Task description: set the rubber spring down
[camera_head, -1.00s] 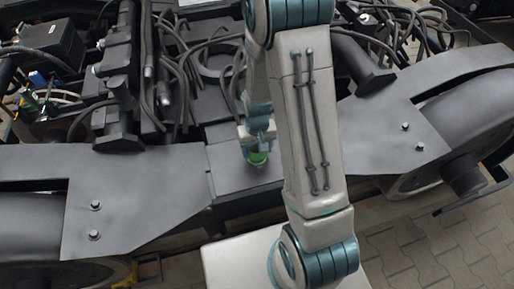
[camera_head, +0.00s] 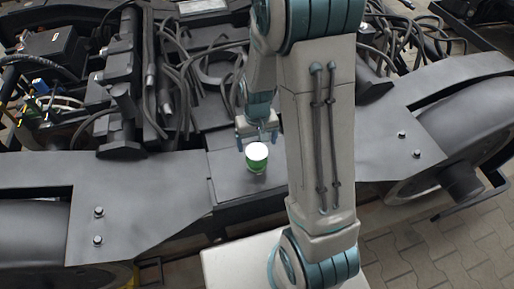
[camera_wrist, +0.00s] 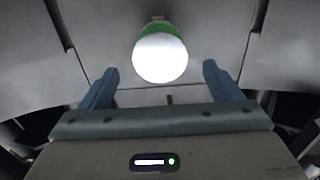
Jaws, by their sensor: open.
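The rubber spring (camera_head: 256,158) is a short cylinder with a white top and a green side. It stands upright on the flat grey middle plate (camera_head: 230,185) of the bogie frame. In the wrist view the rubber spring (camera_wrist: 160,58) lies ahead of the fingers, near the middle of the gap between them. My gripper (camera_head: 257,141) is just behind and above it in the head view, open and empty. In the wrist view my gripper (camera_wrist: 160,78) has its two blue fingers wide apart, with neither touching the spring.
Cables and hoses (camera_head: 185,75) crowd the bogie behind the plate. Sloping dark side frames (camera_head: 130,195) with bolts flank it, with wheels at both ends. A pale flat surface (camera_head: 235,262) lies in front. Paved floor (camera_head: 425,250) shows at the lower right.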

